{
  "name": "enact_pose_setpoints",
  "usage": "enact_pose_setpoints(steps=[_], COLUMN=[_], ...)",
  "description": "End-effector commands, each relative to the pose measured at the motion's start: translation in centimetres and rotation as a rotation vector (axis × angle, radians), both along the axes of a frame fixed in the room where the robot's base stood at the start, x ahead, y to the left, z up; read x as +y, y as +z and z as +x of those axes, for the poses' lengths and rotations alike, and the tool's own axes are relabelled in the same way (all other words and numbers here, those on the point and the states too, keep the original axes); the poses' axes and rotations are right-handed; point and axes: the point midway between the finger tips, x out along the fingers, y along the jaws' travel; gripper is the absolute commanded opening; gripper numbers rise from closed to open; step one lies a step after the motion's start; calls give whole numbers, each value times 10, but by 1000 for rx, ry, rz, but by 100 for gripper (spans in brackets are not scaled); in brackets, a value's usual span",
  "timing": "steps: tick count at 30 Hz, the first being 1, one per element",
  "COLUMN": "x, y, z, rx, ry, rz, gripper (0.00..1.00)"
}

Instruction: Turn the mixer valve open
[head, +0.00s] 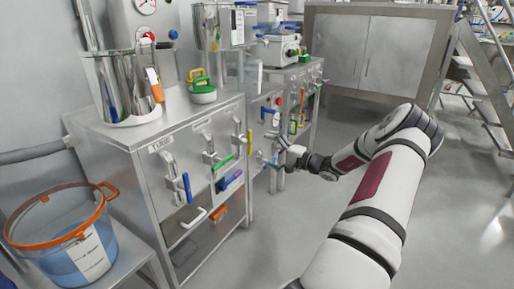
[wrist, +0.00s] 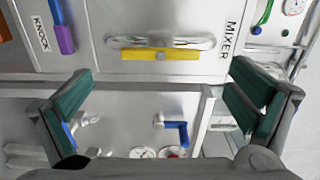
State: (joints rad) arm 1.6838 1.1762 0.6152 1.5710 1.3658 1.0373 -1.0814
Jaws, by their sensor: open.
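The mixer valve has a yellow lever (wrist: 160,54) over a steel pipe on a panel beside the "MIXER" label (wrist: 230,38). In the wrist view the lever lies crosswise, in line with the pipe, just beyond my open fingers. In the head view a yellow lever (head: 249,142) stands upright at the right end of the near cabinet front. My gripper (wrist: 160,82) is open and empty, its two green-padded fingers spread wide and apart from the lever. In the head view my gripper (head: 283,147) is small and partly hidden, right of that cabinet.
A blue and purple lever (wrist: 61,28) sits by the "KNOCK" label (wrist: 40,32). Another blue lever (wrist: 178,131) shows between my fingers. The near cabinet (head: 150,175) also carries a green lever (head: 222,163). A bucket (head: 70,235) stands at left; the floor (head: 300,215) is clear.

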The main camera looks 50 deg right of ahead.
Motion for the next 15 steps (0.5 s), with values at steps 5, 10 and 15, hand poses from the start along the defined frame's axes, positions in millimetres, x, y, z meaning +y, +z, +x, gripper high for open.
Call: enact_pose_setpoints(steps=[5, 10, 15], x=[-1, -2, -2], y=[-1, 0, 0], z=[-23, -30, -30], rx=[1, -1, 0], ry=[0, 1, 1], rz=[0, 1, 0], gripper=[100, 100, 100])
